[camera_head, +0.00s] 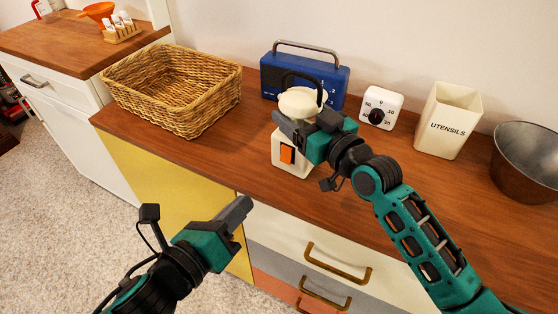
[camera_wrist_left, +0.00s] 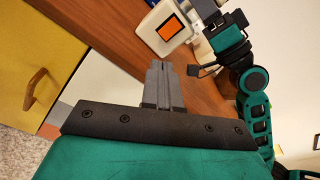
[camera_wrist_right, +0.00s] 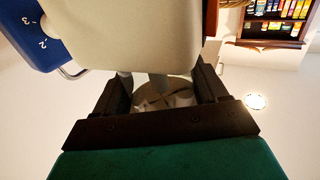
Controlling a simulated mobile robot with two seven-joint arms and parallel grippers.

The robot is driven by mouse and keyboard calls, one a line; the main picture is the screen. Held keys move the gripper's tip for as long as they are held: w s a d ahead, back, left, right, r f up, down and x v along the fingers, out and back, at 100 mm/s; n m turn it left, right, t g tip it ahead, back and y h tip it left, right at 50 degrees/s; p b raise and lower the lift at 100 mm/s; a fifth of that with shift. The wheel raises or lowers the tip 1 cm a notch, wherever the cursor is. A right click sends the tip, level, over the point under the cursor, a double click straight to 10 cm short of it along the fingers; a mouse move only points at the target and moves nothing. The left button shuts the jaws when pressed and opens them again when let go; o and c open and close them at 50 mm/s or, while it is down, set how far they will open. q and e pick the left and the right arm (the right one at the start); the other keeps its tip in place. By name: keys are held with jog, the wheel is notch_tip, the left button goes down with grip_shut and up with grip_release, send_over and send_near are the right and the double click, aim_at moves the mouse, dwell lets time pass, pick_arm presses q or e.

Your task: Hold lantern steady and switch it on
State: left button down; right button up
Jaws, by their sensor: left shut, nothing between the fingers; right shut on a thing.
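The lantern is cream-white with a dark handle on top; its base (camera_head: 290,165) stands on the wooden counter near the front edge. An orange switch (camera_head: 287,154) is on its front face; it also shows in the left wrist view (camera_wrist_left: 168,31). My right gripper (camera_head: 286,125) is shut on the lantern's middle, below its cream top (camera_head: 301,101). In the right wrist view the lantern (camera_wrist_right: 130,30) fills the upper middle. My left gripper (camera_head: 238,212) is shut and empty, in front of the counter and below its top, apart from the lantern. Its closed fingers point toward the counter edge (camera_wrist_left: 165,85).
A blue radio (camera_head: 335,80) stands behind the lantern. A wicker basket (camera_head: 190,115) is to the left. A white timer (camera_head: 381,107), a utensils holder (camera_head: 448,122) and a metal bowl (camera_head: 525,165) are to the right. Drawers with brass handles (camera_head: 337,265) lie below the counter.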

aim_at(285, 161)
pick_arm(q)
jog(key=m, duration=0.2)
jog(key=s+m, duration=0.1)
jog(key=m, duration=0.2)
jog(key=s+a+m, duration=0.1)
jog(key=m, duration=0.1)
jog(key=shift+s+r, duration=0.1)
jog(key=shift+r, duration=0.3)
jog(key=shift+d, duration=0.1)
jog(key=x, duration=1.3)
jog(key=shift+d+r, duration=0.1)
jog(key=shift+r, duration=0.05)
jog(key=shift+w+d, duration=0.25)
jog(key=shift+w, duration=0.2)
